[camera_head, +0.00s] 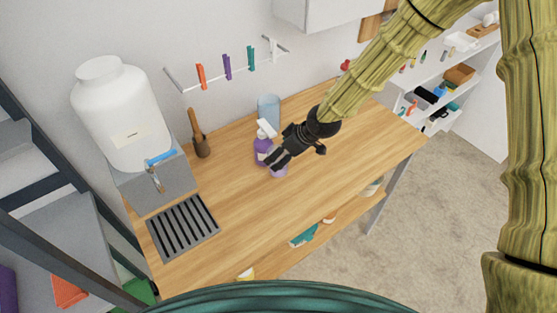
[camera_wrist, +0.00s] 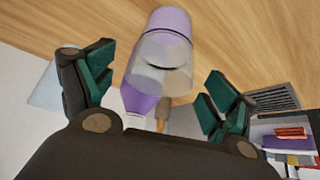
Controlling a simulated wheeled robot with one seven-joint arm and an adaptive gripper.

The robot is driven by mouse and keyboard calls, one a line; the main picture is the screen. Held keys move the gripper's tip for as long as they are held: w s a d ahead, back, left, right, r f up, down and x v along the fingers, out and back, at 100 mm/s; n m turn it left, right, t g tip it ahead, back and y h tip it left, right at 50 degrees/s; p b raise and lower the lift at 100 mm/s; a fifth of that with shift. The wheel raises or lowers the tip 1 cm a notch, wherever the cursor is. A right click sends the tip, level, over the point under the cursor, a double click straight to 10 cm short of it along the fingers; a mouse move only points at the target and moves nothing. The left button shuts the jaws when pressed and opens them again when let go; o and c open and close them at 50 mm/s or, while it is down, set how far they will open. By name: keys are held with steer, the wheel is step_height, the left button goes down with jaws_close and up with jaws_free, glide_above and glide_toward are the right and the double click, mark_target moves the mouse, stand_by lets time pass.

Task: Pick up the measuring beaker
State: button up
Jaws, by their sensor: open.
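A purple-tinted, partly clear cylindrical vessel (camera_wrist: 163,50), which looks like the measuring beaker, stands between the line of my fingers and the worktop in the wrist view. It also shows as a pale purple shape (camera_head: 279,171) in the head view, partly covered by my gripper. My gripper (camera_head: 271,163) is open over the worktop, its green-padded fingers (camera_wrist: 155,92) spread wide to either side of the vessel. I see no finger touching it. A purple bottle with a white top (camera_head: 263,148) stands close behind, also seen in the wrist view (camera_wrist: 138,98).
The wooden worktop (camera_head: 350,150) is clear to the right.

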steer(key=shift+x, duration=1.05)
steer(key=c, duration=1.2)
steer(key=shift+o, duration=0.2)
steer(key=shift+r, duration=0.15)
